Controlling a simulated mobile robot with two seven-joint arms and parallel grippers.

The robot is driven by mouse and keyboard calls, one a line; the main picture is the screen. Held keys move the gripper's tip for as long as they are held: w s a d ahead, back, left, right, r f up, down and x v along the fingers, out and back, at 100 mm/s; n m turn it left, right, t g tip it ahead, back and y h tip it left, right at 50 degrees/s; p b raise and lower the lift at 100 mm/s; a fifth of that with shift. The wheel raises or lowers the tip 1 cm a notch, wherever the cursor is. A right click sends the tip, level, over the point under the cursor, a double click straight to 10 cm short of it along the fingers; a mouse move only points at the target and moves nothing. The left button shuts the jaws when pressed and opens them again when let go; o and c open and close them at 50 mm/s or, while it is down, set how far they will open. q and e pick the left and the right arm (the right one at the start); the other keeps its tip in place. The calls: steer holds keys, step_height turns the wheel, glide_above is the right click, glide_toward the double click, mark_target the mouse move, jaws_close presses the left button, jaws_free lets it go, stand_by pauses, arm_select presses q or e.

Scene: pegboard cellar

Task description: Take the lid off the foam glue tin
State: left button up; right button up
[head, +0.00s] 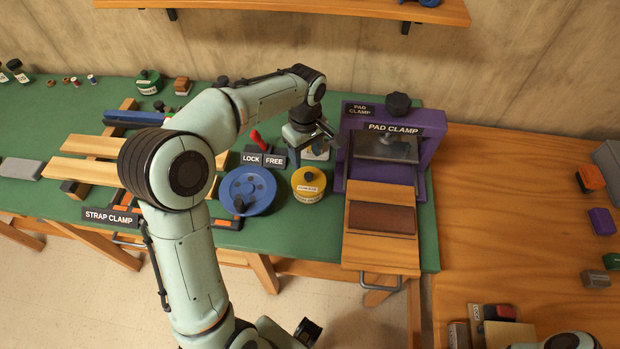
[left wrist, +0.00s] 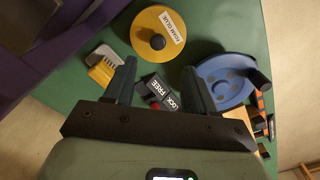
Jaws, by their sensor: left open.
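The foam glue tin (head: 308,184) is a round yellow tin with a dark knob on its lid, on the green bench just right of the blue wheel. In the left wrist view the tin (left wrist: 150,20) shows from above near the top, its lid on. My left gripper (head: 316,137) is behind the tin in the head view, pointing down above the bench. In the left wrist view its two fingers (left wrist: 159,68) are apart with nothing held between them, and the knob lies beyond the fingertips. My right gripper is not in view.
A blue wheel (head: 248,191) and LOCK/FREE plates (head: 263,159) with a red lever stand left of the tin. The purple pad clamp (head: 432,158) rises to its right. Wooden strap clamp boards (head: 95,147) lie further left.

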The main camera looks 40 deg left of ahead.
mark_target(309, 174)
arm_select(q)
step_height(309, 174, down, 3)
steer(key=shift+w+r, duration=0.1)
steer(key=f, duration=0.5)
steer(key=shift+d+f, duration=0.15)
steer(key=shift+d, duration=0.1)
jaws_close()
